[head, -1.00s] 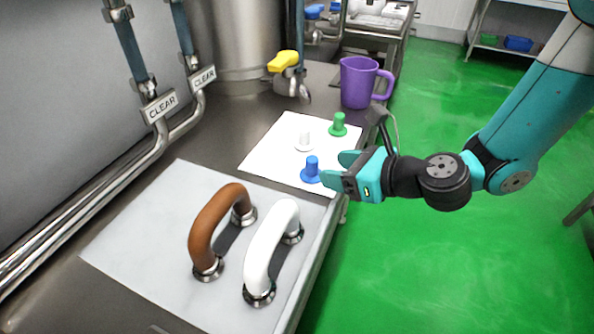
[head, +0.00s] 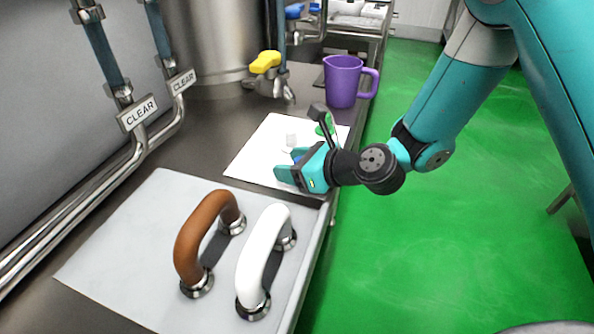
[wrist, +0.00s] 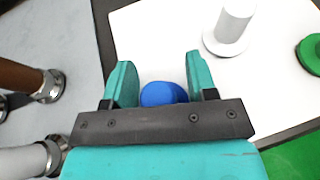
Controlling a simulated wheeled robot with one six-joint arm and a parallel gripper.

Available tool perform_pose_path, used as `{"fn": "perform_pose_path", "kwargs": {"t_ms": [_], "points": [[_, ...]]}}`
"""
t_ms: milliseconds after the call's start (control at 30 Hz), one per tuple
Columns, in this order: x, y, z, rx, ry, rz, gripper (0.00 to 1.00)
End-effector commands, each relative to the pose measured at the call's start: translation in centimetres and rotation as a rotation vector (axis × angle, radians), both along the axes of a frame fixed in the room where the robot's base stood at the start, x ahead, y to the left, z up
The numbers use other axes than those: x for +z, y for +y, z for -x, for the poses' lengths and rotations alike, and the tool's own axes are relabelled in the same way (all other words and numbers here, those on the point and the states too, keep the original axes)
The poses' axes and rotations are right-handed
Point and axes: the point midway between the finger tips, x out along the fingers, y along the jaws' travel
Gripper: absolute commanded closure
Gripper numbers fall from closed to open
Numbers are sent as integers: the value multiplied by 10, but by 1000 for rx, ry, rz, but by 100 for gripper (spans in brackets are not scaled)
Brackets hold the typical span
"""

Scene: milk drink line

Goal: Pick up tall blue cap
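The tall blue cap (wrist: 160,94) stands on a white mat (wrist: 150,40). In the wrist view it lies between the two teal fingers of my gripper (wrist: 163,82), with a gap on each side, and its lower part is hidden behind the gripper body. In the head view my gripper (head: 284,165) is over the near part of the mat and hides most of the blue cap (head: 299,152). The gripper is open and does not hold the cap.
A white cap (wrist: 232,25) and a green cap (wrist: 312,52) stand near on the mat. A purple jug (head: 342,82) is behind, by the counter edge. Brown (head: 205,240) and white (head: 262,262) handles rise from a plate in front. A yellow-handled tap (head: 265,62) stands at the back.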

Motion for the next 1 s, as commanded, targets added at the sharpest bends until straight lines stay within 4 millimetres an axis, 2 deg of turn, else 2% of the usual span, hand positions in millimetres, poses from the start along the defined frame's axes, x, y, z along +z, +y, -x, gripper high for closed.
{"fn": "perform_pose_path", "kwargs": {"t_ms": [33, 200, 500, 667, 833, 1000], "points": [[0, 0, 0, 0, 0, 0, 60], [0, 0, 0, 0, 1, 1, 99], [1, 1, 1, 3, 1, 1, 100], [12, 2, 1, 5, -3, 0, 100], [47, 2, 1, 5, -7, 0, 100], [102, 2, 1, 6, -9, -2, 100]]}}
